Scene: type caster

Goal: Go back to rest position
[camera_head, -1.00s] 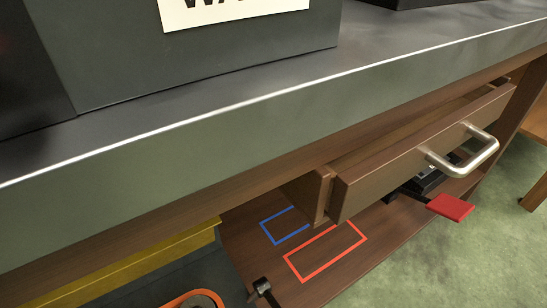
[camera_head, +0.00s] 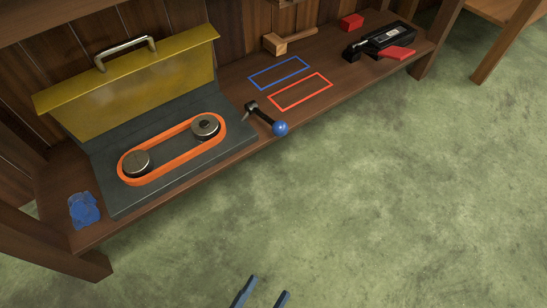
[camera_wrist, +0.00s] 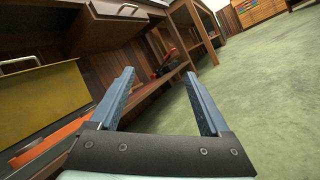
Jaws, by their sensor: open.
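My gripper (camera_head: 262,292) shows at the bottom edge of the head view, over the green floor. It is open, with nothing between its fingers. In the wrist view the two blue-grey fingers of my gripper (camera_wrist: 165,95) are spread apart, in front of the low wooden shelf and the floor. The gripper is apart from the shelf and everything on it.
On the wooden shelf (camera_head: 235,148) are an orange belt (camera_head: 172,148) around two pulleys, an open yellow cover (camera_head: 140,85), a blue-knobbed lever (camera_head: 280,128), a blue object (camera_head: 84,210) and a black-and-red device (camera_head: 385,40). The green floor (camera_head: 400,200) is clear.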

